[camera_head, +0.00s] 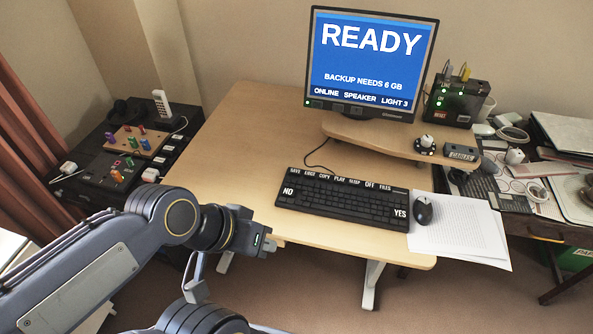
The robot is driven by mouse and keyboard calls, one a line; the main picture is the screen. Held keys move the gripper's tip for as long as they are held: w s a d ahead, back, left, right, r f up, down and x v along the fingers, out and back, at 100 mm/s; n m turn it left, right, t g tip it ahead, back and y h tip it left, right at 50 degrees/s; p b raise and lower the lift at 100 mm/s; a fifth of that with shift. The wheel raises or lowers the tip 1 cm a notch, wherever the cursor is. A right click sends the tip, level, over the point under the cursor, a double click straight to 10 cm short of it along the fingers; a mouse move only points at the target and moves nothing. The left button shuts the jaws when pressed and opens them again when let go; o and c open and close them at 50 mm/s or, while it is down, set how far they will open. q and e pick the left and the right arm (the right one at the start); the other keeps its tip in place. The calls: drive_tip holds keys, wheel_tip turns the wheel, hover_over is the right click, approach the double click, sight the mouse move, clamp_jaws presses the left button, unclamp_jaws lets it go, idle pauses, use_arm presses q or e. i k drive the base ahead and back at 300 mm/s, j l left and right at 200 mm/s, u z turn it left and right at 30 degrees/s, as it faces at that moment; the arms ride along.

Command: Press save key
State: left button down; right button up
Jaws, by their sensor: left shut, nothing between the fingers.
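The black keyboard (345,204) lies on the wooden desk (232,135), with white labels along its top edge. The save key (295,171) is the leftmost label in that row, at the far left corner. Large NO and YES keys sit at its left and right ends. The monitor (370,60) shows READY, "BACKUP NEEDS 6 GB" and "ONLINE SPEAKER LIGHT 3" on blue. My left gripper (268,245) is shut and empty, near the desk's front left edge, left of and nearer than the keyboard, apart from it. My right gripper is not in view.
A mouse (423,211) and white papers (458,232) lie right of the keyboard. A raised wooden shelf (368,132) stands under the monitor. A dark side table (80,160) with pegs and a phone is at left. A cluttered table (540,215) is at right. The desk's left part is clear.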

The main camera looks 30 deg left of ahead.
sight(293, 170)
drive_tip(key=i+l+u, duration=0.3)
drive_tip(key=i, duration=0.15)
drive_tip(key=i+l+u, duration=0.3)
drive_tip(key=i+j, duration=0.05)
drive_tip(key=i, duration=0.05)
